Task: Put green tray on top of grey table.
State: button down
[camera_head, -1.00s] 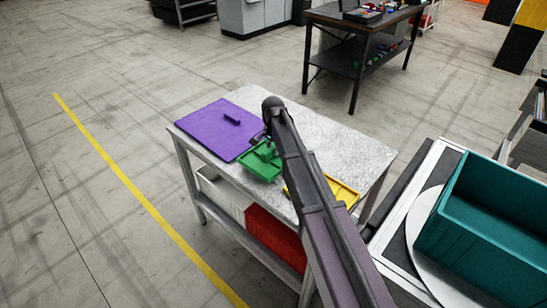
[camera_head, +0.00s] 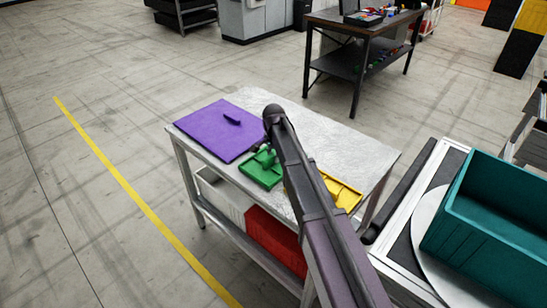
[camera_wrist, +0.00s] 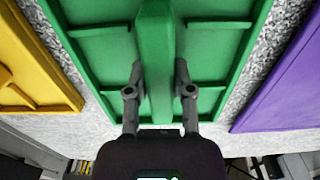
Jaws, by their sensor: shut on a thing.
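The green tray (camera_head: 261,173) is at the near long edge of the grey speckled table (camera_head: 345,150), between a purple tray and a yellow tray. My gripper (camera_wrist: 160,88) is shut on the raised central ridge of the green tray (camera_wrist: 100,52), one finger on each side. The tray looks about level, over or on the tabletop; whether it touches the surface cannot be told. In the head view my arm hides part of the tray and most of the gripper.
The purple tray (camera_head: 215,135) lies flat at the table's left end. The yellow tray (camera_head: 341,191) lies to the right, partly behind my arm. White and red bins (camera_head: 275,242) sit on the lower shelf. A teal crate (camera_head: 490,215) stands at right. The table's far side is clear.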

aim_at(273, 154)
jog(key=shift+f, duration=0.15)
jog(key=shift+c, duration=2.4)
grip_release()
jog(key=shift+r, duration=0.25)
notch_tip(273, 154, up, 12)
jog(key=p, duration=1.2)
jog(key=s+d+n, duration=0.7)
jog(key=s+d, duration=1.6)
jog(key=s, duration=0.2)
jog(key=shift+s+n, duration=0.3)
